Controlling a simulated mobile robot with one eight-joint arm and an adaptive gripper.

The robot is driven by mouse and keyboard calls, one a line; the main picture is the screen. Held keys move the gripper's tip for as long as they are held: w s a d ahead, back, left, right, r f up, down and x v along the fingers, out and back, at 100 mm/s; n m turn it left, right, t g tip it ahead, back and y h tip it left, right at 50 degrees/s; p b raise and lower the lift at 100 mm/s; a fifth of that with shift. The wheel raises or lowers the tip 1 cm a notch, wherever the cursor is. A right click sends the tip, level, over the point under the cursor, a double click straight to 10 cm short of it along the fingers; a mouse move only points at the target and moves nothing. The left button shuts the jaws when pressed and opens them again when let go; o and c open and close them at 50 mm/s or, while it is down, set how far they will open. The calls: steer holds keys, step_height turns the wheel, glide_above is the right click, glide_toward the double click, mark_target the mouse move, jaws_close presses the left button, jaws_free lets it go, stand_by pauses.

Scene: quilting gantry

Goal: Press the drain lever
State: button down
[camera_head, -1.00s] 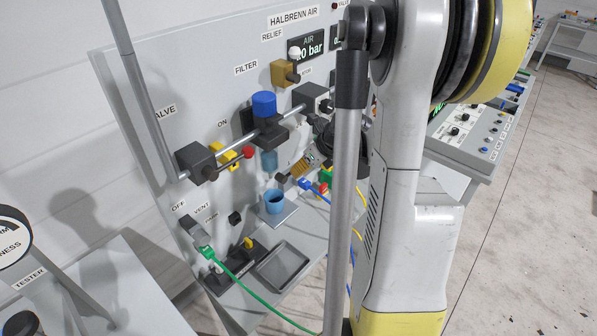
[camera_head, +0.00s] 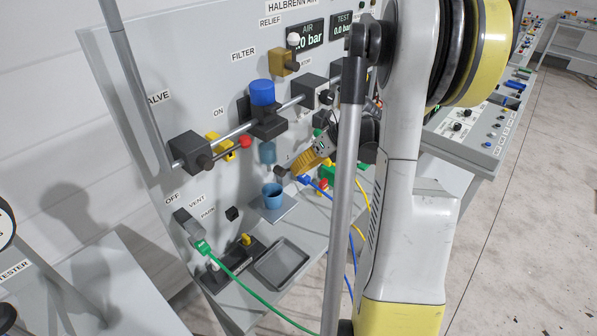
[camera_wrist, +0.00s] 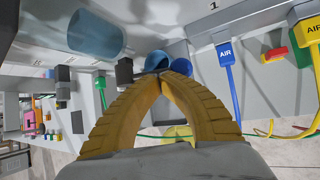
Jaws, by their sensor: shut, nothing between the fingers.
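The filter (camera_head: 264,112) has a blue cap on a black body, with a translucent blue bowl (camera_head: 267,152) below; the bowl also shows in the wrist view (camera_wrist: 95,33). My gripper (camera_head: 290,172) is near the panel, below and right of the bowl. In the wrist view its yellow fingers (camera_wrist: 161,76) meet at the tips, shut and empty. A small dark piece (camera_head: 281,172) shows at the finger ends under the bowl. I cannot tell whether it is the drain lever or a fingertip, nor whether they touch. No lever is clearly readable.
A blue cup (camera_head: 273,195) stands on a small shelf below the bowl; it shows beyond my fingertips in the wrist view (camera_wrist: 157,60). Blue AIR connectors (camera_wrist: 226,52) and hoses are close on the right. A grey tray (camera_head: 281,263) and green hose (camera_head: 243,283) lie lower.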

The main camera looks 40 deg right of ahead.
steer(key=a+f+b, duration=0.1)
steer(key=f+b, duration=0.1)
steer(key=shift+a+f+b, duration=0.3)
steer(key=shift+a+b, duration=0.05)
steer(key=shift+b, duration=0.05)
steer(key=shift+r, duration=0.1)
steer(key=shift+r+p, duration=0.55)
steer(key=shift+r, duration=0.2)
steer(key=s+d+r+p, duration=0.1)
steer(key=s+d+r, duration=0.2)
steer(key=s+d, duration=0.4)
steer(key=d, duration=0.5)
steer(key=shift+p, duration=0.3)
stand_by(0.8)
